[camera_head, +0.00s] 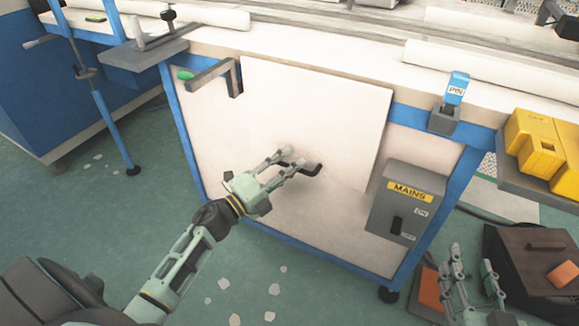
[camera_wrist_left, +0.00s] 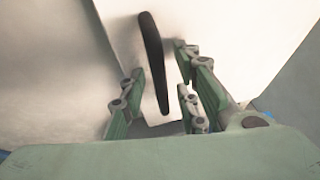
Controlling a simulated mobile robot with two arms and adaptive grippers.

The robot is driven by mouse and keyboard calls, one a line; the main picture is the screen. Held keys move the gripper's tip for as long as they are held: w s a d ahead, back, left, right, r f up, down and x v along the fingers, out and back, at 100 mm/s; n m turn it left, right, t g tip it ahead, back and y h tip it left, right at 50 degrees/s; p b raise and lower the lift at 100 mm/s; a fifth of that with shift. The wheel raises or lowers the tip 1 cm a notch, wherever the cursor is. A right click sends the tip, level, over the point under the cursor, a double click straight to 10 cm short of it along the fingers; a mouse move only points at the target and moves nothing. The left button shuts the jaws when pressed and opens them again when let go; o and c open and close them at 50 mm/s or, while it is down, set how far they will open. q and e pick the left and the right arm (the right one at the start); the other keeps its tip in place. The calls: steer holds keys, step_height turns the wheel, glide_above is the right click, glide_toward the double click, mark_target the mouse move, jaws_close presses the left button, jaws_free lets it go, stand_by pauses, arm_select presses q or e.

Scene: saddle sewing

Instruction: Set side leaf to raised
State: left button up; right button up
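The side leaf (camera_head: 315,110) is a white panel that hangs down against the front of the blue-framed table. Its black handle (camera_head: 312,169) is near its lower edge. My left gripper (camera_head: 294,160) is at the handle with its fingers apart. In the left wrist view the handle (camera_wrist_left: 152,55) runs between the spread fingers (camera_wrist_left: 160,85), with gaps visible beside it. A grey bracket with a green knob (camera_head: 186,75) sticks out at the leaf's upper left. My right gripper (camera_head: 471,258) is low at the right, fingers apart and empty, away from the leaf.
A grey MAINS switch box (camera_head: 402,205) is on the table front, right of the leaf. A blue PIN part (camera_head: 457,88) stands at the table edge. Yellow cases (camera_head: 538,145) rest on a side shelf. A brown box (camera_head: 535,262) is on the floor near my right gripper.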

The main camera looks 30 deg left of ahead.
arm_select(q)
jaws_close()
stand_by(0.6)
